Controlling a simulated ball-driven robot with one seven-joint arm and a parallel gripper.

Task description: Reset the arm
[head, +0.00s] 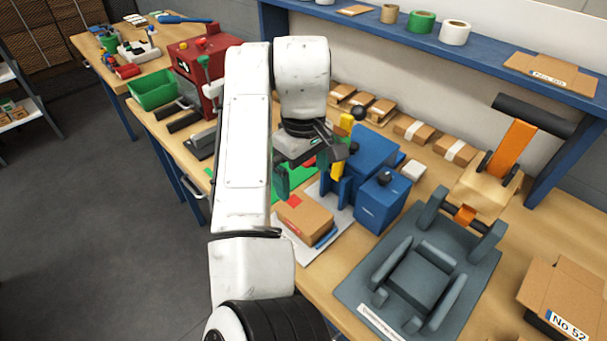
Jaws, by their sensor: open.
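My white arm (245,150) rises from the bottom of the head view and bends over the workbench. My gripper (308,160) hangs at its end, pointing down, above a cardboard box with a red mark (305,219). The gripper is open, and I see nothing held in it. The arm hides part of the bench behind it, and the fingertips are only partly clear against the green and yellow parts near them.
A blue machine (381,203) stands close right of my gripper. A grey fixture (418,275) lies further right, with an orange-handled tool (513,145) behind it. A box marked No 52 (563,300) sits at bottom right. A blue shelf (470,52) spans the back. The floor at left is clear.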

